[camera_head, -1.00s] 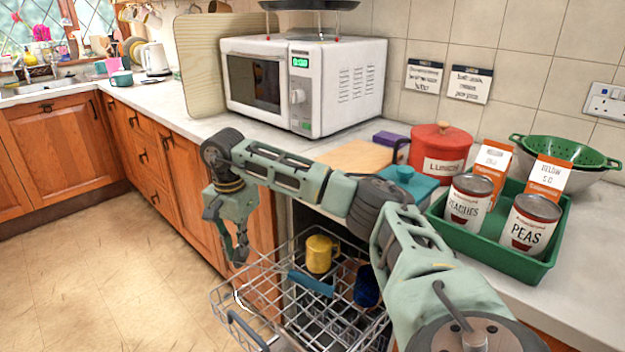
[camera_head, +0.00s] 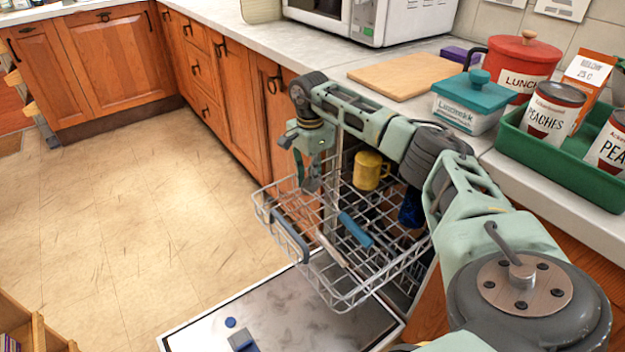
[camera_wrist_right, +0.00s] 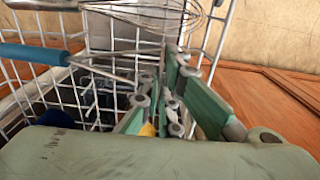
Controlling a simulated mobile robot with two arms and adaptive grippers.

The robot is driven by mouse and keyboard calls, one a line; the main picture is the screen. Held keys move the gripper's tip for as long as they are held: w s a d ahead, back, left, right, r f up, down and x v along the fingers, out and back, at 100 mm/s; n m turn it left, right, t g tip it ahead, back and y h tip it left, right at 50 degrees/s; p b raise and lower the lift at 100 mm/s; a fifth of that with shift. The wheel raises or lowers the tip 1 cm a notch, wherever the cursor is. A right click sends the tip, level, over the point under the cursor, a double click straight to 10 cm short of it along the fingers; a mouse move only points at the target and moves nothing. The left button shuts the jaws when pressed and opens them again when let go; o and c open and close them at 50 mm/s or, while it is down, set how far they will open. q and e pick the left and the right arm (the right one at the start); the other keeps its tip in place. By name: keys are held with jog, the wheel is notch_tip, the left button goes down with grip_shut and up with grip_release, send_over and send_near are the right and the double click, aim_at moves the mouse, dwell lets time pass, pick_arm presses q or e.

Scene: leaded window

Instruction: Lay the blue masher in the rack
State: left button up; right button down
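The blue masher's handle (camera_head: 355,230) lies across the wires of the pulled-out rack (camera_head: 345,298). A metal shaft runs from the handle in the right wrist view (camera_wrist_right: 30,53); I cannot make out its head there. My right gripper (camera_head: 311,180) hangs pointing down by the rack's left side, left of the blue handle and apart from it. In the right wrist view its fingers (camera_wrist_right: 165,95) are close to the rack wires, with no masher handle visible between them. Their opening is unclear. My left gripper is not in view.
A yellow mug (camera_head: 370,170) and a dark blue mug (camera_head: 411,208) stand in the rack. Whisk-like wire loops (camera_wrist_right: 155,14) show in the right wrist view. The open dishwasher door (camera_head: 290,310) lies below. The floor to the left is clear. The counter holds a green tray (camera_head: 570,170).

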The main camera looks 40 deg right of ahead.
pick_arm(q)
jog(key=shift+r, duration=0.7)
pick_arm(e)
jog(key=shift+f, duration=1.25)
jog(key=shift+f, duration=0.1)
jog(key=c, duration=2)
grip_release()
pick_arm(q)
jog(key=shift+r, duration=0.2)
